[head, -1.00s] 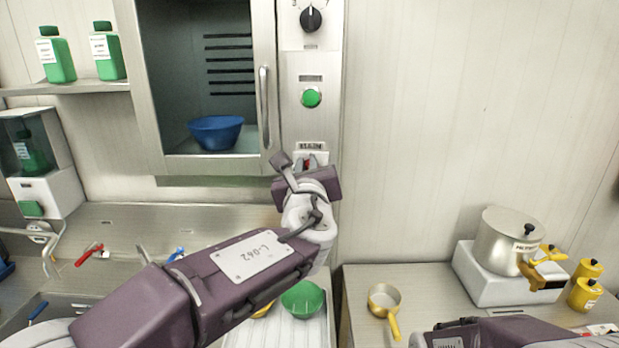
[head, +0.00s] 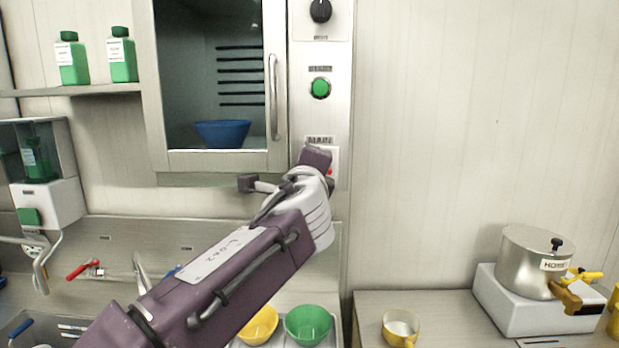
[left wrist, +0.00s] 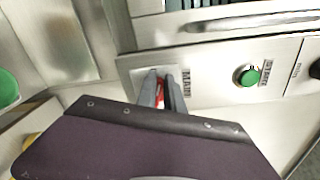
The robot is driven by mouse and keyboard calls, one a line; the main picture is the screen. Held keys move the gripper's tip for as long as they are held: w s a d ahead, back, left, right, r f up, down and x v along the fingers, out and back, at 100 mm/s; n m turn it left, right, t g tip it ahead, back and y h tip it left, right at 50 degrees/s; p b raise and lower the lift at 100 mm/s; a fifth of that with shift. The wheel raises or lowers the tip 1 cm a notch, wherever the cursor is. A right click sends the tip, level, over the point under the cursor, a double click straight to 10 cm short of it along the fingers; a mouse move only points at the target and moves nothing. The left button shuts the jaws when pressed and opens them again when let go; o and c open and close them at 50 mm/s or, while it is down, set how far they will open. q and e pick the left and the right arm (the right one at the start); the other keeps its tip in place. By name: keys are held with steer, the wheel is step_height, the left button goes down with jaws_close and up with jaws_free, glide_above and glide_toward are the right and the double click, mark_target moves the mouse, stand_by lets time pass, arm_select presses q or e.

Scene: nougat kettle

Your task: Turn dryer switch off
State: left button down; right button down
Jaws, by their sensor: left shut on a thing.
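The dryer is a steel cabinet (head: 158,90) with a glass door, which is shut. Its control panel (head: 338,120) runs down the right side. At the panel's foot, under a "MAIN" label, is the red switch; only a sliver of it (head: 331,171) shows beside my left gripper in the head view. In the left wrist view the red switch (left wrist: 161,82) lies between the two grey fingers of my left gripper (left wrist: 162,90), which is shut on it. The switch's exact angle is hidden. My right gripper is not in view.
Above the switch are a green button (head: 320,88) and a black knob (head: 320,10). A blue bowl (head: 222,133) is inside the dryer. Yellow (head: 259,325) and green bowls (head: 308,325) stand below my left arm. A steel pot (head: 530,262) stands at right.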

arm_select(q)
steer(key=shift+a+f+n+b, duration=0.1)
steer(key=shift+f+n+b, duration=0.15)
steer(key=shift+n+b, duration=0.65)
steer(key=shift+f+n+b, duration=0.2)
steer(key=shift+n+b, duration=0.35)
steer(key=shift+n, duration=0.65)
steer(key=c, duration=1.5)
jaws_free()
steer(key=shift+w, duration=0.1)
steer(key=shift+o, duration=0.2)
steer(key=s+b, duration=0.3)
steer(key=s, duration=0.6)
